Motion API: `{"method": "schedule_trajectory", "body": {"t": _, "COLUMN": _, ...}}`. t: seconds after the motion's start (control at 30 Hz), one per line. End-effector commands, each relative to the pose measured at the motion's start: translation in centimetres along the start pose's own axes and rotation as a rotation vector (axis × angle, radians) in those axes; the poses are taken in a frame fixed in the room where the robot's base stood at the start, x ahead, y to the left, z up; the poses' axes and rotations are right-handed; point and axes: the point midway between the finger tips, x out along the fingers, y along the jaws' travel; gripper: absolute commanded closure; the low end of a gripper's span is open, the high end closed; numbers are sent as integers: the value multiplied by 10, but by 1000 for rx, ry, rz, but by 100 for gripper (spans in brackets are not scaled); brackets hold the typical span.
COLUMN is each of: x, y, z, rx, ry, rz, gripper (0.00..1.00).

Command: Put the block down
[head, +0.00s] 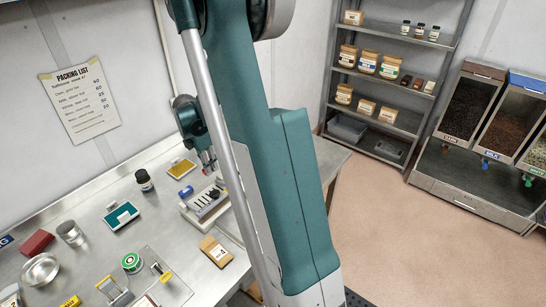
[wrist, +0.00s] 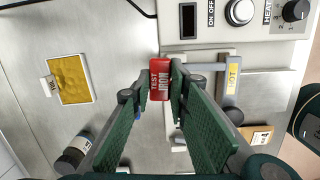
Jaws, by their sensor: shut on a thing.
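My gripper (wrist: 161,96) is shut on a small red block (wrist: 161,75) with white lettering that reads TEST. The block sits between the fingertips, with its far end showing beyond them in the wrist view. In the head view my gripper (head: 209,163) is small and partly behind my arm, over the steel table (head: 90,215) near its back. A bit of red shows at its tip. I cannot tell whether the block touches anything beneath it.
A machine with knobs and a display (wrist: 235,20) stands close to the block's right. A yellow-filled tray (wrist: 75,79) lies left, and a dark bottle (wrist: 76,153) stands lower left. Bare steel shows between tray and block.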

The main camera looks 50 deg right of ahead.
Motion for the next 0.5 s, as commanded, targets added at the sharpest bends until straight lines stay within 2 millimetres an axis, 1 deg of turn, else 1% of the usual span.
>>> {"method": "schedule_trajectory", "body": {"t": 0.03, "x": 2, "y": 1, "z": 16, "rx": 2, "ry": 0, "rz": 0, "gripper": 93}}
{"method": "schedule_trajectory", "body": {"t": 0.27, "x": 10, "y": 5, "z": 82, "rx": -16, "ry": 0, "rz": 3, "gripper": 93}}
{"method": "schedule_trajectory", "body": {"t": 0.4, "x": 16, "y": 4, "z": 124, "rx": -26, "ry": -1, "rz": 5, "gripper": 93}}
{"method": "schedule_trajectory", "body": {"t": 0.47, "x": 18, "y": 3, "z": 142, "rx": -31, "ry": -1, "rz": 6, "gripper": 93}}
{"method": "schedule_trajectory", "body": {"t": 0.5, "x": 20, "y": 2, "z": 154, "rx": -35, "ry": -2, "rz": 7, "gripper": 93}}
